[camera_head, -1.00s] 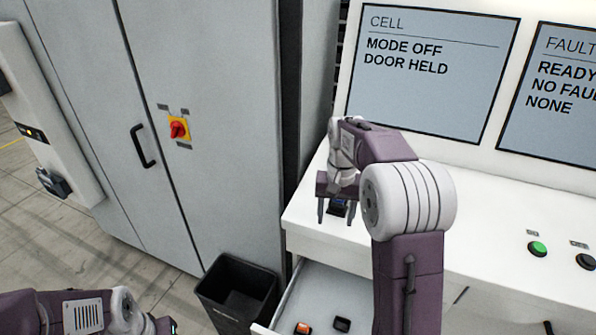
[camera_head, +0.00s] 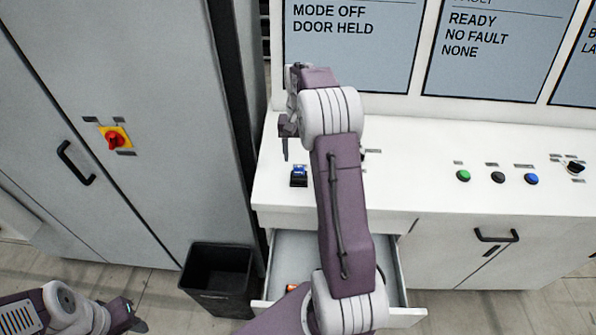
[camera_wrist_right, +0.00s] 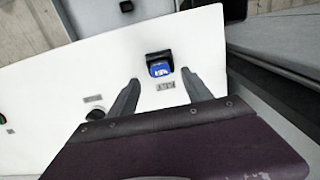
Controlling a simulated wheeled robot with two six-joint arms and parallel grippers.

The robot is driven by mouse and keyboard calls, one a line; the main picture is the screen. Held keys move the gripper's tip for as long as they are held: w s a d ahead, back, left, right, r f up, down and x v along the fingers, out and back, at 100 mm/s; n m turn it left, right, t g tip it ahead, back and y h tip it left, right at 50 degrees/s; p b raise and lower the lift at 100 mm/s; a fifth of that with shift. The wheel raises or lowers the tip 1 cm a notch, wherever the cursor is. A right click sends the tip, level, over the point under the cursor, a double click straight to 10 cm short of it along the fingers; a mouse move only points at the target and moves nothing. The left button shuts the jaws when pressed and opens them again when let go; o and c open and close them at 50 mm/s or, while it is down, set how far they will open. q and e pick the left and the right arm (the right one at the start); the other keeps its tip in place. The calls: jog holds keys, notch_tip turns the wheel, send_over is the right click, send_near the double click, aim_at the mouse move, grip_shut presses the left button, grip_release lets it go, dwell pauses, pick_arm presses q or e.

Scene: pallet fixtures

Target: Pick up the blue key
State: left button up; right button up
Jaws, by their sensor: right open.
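The blue key (camera_head: 299,171) sits in a black holder on the white console top, near its left end. In the right wrist view the blue key (camera_wrist_right: 160,69) shows just beyond the fingertips, between their lines, with a small label beside it. My right gripper (camera_wrist_right: 160,77) is open and empty above the console. In the head view my right gripper (camera_head: 286,152) is just left of the key, partly hidden by its own arm. My left gripper (camera_head: 136,318) is low at the bottom left, far from the key; its jaws are too small to read.
An open drawer (camera_head: 283,256) below the console holds an orange item (camera_head: 291,287). A black bin (camera_head: 217,280) stands left of it. A grey cabinet (camera_head: 180,120) with a red switch (camera_head: 115,139) flanks the console. Buttons (camera_head: 463,175) line the console's right part.

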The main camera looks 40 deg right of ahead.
aim_at(299, 167)
jog(key=shift+w+a+f, duration=0.15)
jog(key=shift+w+f, duration=0.1)
jog(key=shift+f, duration=0.35)
jog(key=shift+s+d+f+p, duration=0.15)
jog(key=shift+s+f+p, duration=0.05)
jog(key=shift+f+p, duration=0.25)
jog(key=shift+s+d+f+p, duration=0.2)
jog(key=shift+f+p, duration=0.1)
jog(key=shift+f, duration=0.1)
notch_tip(299, 167, down, 3)
jog(key=shift+r+p, duration=0.1)
jog(key=shift+p, duration=0.2)
jog(key=shift+w+a+f, duration=0.2)
jog(key=shift+w+f, duration=0.1)
jog(key=shift+w, duration=0.05)
jog(key=shift+s+d, duration=0.1)
jog(key=shift+s, duration=0.15)
grip_shut()
pick_arm(q)
notch_tip(299, 167, up, 2)
jog(key=shift+d+r, duration=0.1)
jog(key=shift+r, duration=0.1)
